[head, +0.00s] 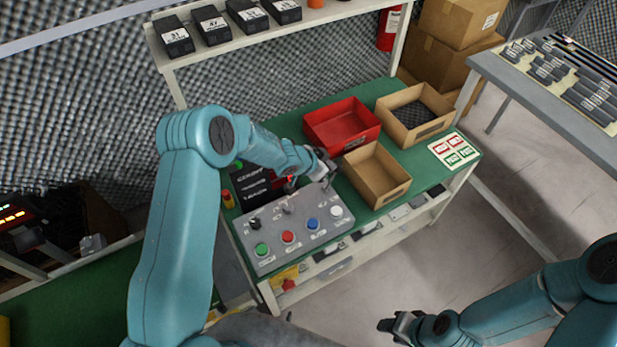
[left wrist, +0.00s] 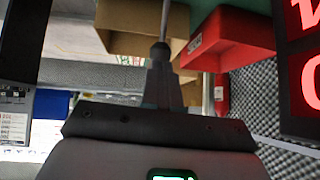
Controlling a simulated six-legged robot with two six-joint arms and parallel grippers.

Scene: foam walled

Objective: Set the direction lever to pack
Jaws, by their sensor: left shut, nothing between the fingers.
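The grey control panel (head: 275,262) lies on the green bench, with a black knob (head: 254,223) at its left and a small lever (head: 286,209) near its middle. I cannot read which lever is marked direction, nor its pack mark. My left gripper (head: 325,172) is shut and empty over the panel's far right part, and its arm hides some of the panel. In the left wrist view its closed fingers (left wrist: 162,62) point at or beside a thin metal rod (left wrist: 174,20); contact is unclear. My right gripper (head: 397,325) is over the floor, away from the bench.
Green (head: 262,249), red (head: 288,237), blue (head: 312,223) and white (head: 336,211) buttons line the panel's front. A red bin (head: 342,125), a cardboard tray (head: 377,175) and another cardboard box (head: 415,113) stand close behind and right. A shelf (head: 270,38) is above.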

